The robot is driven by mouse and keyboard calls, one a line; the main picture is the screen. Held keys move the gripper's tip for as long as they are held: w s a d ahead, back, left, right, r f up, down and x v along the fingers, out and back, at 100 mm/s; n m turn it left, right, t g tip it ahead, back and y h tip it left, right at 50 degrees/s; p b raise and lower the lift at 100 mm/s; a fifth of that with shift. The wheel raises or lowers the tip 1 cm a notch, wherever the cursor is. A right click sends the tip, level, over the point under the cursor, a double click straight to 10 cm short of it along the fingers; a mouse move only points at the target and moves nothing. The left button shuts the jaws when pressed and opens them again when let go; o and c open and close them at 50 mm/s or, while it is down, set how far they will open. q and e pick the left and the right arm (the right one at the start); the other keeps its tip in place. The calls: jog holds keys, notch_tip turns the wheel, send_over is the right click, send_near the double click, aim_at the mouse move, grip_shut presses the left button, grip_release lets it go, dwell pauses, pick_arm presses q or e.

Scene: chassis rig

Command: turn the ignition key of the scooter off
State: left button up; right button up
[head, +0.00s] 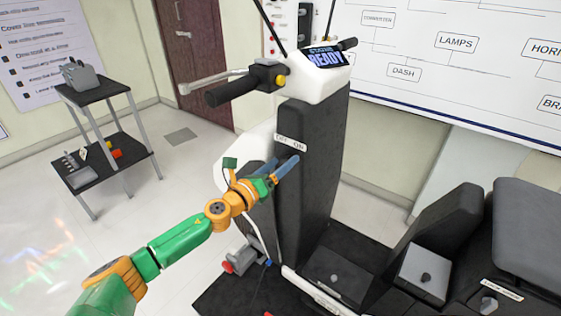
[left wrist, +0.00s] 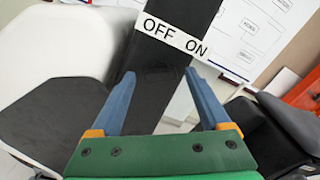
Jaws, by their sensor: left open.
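The scooter's black front column (head: 318,150) carries a white OFF / ON label (head: 290,142), which also shows in the left wrist view (left wrist: 172,36). The status display (head: 325,57) on the handlebar reads READY. My left gripper (head: 284,164) is at the column just below the label. In the left wrist view its two blue fingers (left wrist: 160,74) are spread apart, pointing at the dark face under the label. I cannot make out the ignition key against the black face, nor whether the fingers touch anything. My right gripper is not in view.
The handlebar grip (head: 230,92) and brake lever stick out left above my arm. The scooter's seat (head: 535,225) and dark floorboard lie to the right. A small black shelf cart (head: 95,92) stands at the far left. The floor between cart and scooter is clear.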

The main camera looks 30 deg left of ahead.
pick_arm(q)
jog(key=shift+s, duration=0.15)
jog(key=shift+r, duration=0.1)
jog(key=shift+c, duration=0.6)
grip_shut()
jog(key=n+p, duration=0.1)
jog(key=n, duration=0.5)
jog(key=shift+r, duration=0.1)
jog(key=n+p, duration=0.1)
jog(key=n, duration=0.4)
jog(key=shift+n, duration=0.6)
